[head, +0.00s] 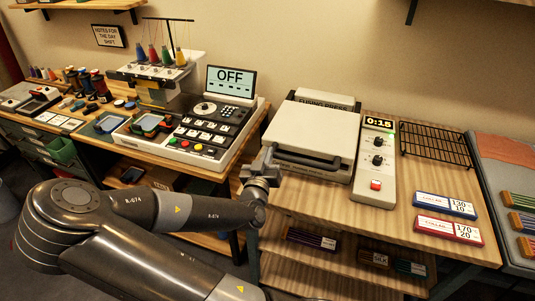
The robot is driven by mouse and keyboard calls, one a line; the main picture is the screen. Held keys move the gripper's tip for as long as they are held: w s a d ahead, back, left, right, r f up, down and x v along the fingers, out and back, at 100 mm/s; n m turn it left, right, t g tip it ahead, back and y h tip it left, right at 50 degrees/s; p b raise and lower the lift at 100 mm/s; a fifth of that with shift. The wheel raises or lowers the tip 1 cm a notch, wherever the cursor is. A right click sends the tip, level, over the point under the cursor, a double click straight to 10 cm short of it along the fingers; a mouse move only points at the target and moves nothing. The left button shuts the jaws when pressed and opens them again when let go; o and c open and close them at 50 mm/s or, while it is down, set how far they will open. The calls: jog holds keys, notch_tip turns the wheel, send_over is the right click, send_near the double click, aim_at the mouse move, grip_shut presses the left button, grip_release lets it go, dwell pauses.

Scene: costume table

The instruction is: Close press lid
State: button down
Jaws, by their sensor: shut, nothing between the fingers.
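The fusing press (325,99) stands on the right wooden table. Its pale lid (310,128) lies flat, or nearly flat, over the base; any thin gap is too small to tell. A dark bar (312,160) runs along the lid's front edge. My gripper (270,150) is shut and empty at the press's front left corner, close to that bar's left end. I cannot tell whether it touches the press. The control box (375,155) beside the press shows 0:15 on its display, with a green light next to it and a red button below.
An embroidery machine (190,130) with a screen reading OFF stands on the left table. A black wire rack (435,145) lies right of the control box. A blue card (445,206) and a red card (447,229) lie in front. Bare tabletop (320,195) lies before the press.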

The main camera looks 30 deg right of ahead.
jog(key=shift+s+f+g, duration=0.2)
jog(key=shift+f+g, duration=0.05)
jog(key=shift+f, duration=0.3)
jog(key=shift+s+f+g, duration=0.2)
jog(key=shift+f+g, duration=0.05)
jog(key=shift+f, duration=0.25)
jog(key=w+d+r, duration=0.3)
jog(key=r, duration=0.7)
jog(key=w+d+r, duration=0.3)
jog(key=r, duration=0.6)
jog(key=w+d+r+g+y, duration=0.1)
jog(key=w+d+r, duration=0.2)
jog(key=r, duration=0.7)
jog(key=shift+w+r, duration=0.3)
jog(key=shift+w, duration=0.05)
